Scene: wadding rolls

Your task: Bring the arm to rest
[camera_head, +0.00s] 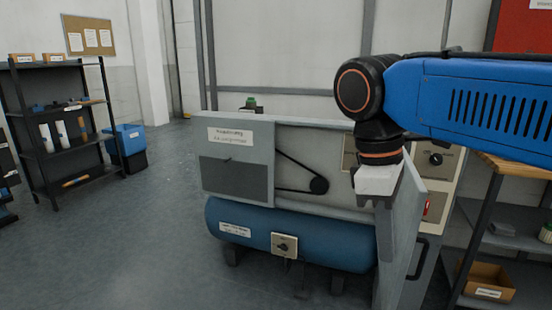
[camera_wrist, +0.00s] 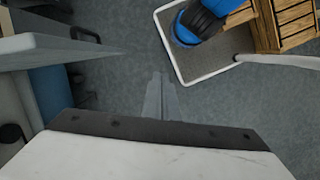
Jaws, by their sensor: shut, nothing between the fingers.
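My gripper (camera_head: 376,204) hangs from the blue and black arm at the right of the head view, fingers pointing down. It is in front of the right part of a grey machine housing (camera_head: 235,178). In the wrist view its fingers (camera_wrist: 158,84) are together, with nothing between them, above the grey floor (camera_wrist: 115,85). Whether it touches the machine cannot be told from the head view, but the wrist view shows open floor beneath the fingertips.
A blue tank (camera_head: 325,248) lies under the housing, and a grey panel (camera_head: 401,235) stands open at its right. A shelf (camera_head: 92,178) stands at left. A wooden-topped bench (camera_head: 520,167) is at right. The wrist view shows a white-rimmed tray (camera_wrist: 186,80) and a slatted wooden crate (camera_wrist: 288,25).

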